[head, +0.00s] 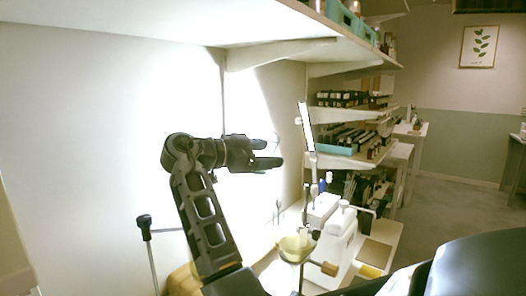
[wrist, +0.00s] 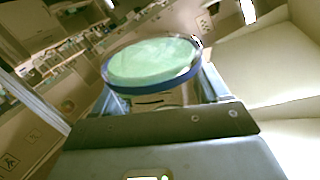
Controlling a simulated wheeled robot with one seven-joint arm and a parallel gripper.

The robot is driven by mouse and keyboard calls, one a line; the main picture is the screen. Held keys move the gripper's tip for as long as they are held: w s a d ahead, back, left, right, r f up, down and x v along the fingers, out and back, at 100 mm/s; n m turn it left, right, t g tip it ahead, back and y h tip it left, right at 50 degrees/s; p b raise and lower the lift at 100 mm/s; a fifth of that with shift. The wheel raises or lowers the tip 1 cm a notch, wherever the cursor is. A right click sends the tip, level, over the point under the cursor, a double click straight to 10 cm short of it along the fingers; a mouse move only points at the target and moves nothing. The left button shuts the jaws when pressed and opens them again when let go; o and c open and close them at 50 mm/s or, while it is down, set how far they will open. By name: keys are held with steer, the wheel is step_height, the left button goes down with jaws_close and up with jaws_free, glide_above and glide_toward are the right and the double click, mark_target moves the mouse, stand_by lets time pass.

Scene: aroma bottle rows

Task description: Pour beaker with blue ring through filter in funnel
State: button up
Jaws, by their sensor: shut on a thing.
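My gripper (head: 267,154) is raised in front of the bright wall in the head view, its fingers pointing right. In the wrist view it is shut on the beaker with the blue ring (wrist: 150,92), gripped from both sides. The beaker holds a pale green content (wrist: 150,60) inside the blue ring. In the head view the beaker is hard to make out against the glare. The glass funnel (head: 292,257) stands lower and to the right of my gripper, apart from it. A pale yellowish filter (head: 295,242) appears to sit in the funnel.
White lab devices (head: 335,235) stand on the bench right of the funnel. A yellow roll-like thing (head: 370,271) lies near the bench front. Shelves with dark bottles (head: 345,138) are behind. A long shelf (head: 200,20) hangs above my arm. A thin stand (head: 146,230) is at left.

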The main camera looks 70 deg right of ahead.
steer(key=shift+s+a+f+m+t, duration=0.1)
steer(key=shift+s+f+m+t, duration=0.3)
steer(key=shift+m, duration=0.2)
steer(key=shift+f, duration=0.1)
steer(key=shift+f, duration=0.2)
steer(key=shift+f, duration=0.35)
steer(key=shift+s+f, duration=0.1)
steer(key=shift+f, duration=0.55)
steer(key=shift+f, duration=0.4)
step_height(320, 180, down, 8)
steer(key=m+b, duration=0.1)
steer(key=b, duration=0.3)
steer(key=shift+s+r+b, duration=0.2)
steer(key=shift+s+b, duration=0.2)
stand_by(1.0)
